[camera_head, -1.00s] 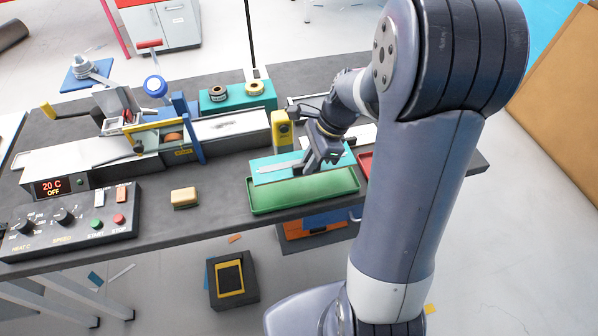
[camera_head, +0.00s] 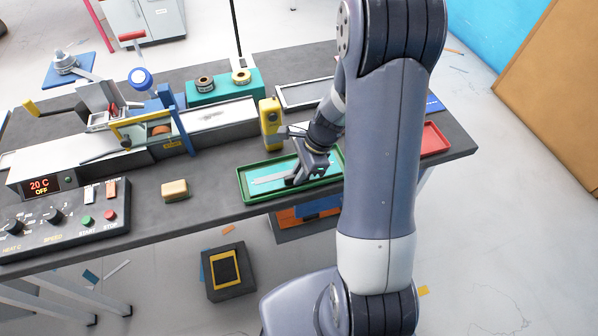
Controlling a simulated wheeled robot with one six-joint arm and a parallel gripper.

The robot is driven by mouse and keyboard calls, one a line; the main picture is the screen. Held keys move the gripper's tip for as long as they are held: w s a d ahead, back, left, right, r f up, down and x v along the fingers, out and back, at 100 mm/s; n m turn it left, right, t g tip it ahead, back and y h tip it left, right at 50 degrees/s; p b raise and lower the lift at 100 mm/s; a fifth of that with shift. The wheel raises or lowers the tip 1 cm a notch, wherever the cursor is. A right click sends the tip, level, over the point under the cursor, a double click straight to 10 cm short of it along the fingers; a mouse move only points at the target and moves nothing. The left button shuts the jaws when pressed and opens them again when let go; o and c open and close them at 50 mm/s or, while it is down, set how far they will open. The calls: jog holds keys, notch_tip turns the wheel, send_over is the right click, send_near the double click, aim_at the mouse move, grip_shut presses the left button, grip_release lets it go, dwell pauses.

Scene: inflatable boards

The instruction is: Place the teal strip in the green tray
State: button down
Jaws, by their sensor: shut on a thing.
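The teal strip (camera_head: 262,172), with a pale grey band along it, lies low within the rim of the green tray (camera_head: 249,198). From this view I cannot tell whether it touches the tray floor. My gripper (camera_head: 292,181) is over the tray's right half, shut on the strip. The fingertips and the strip's right part are partly hidden by the gripper itself. The green tray sits near the table's front edge.
A red tray (camera_head: 435,140) stands to the right, partly behind my arm. A yellow device (camera_head: 270,122) stands just behind the green tray. A tan block (camera_head: 175,190) and a control panel (camera_head: 65,212) are at left.

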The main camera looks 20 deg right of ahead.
jog(key=shift+f, duration=0.1)
jog(key=c, duration=1.7)
grip_release()
jog(key=shift+c, duration=0.2)
jog(key=v, duration=1.2)
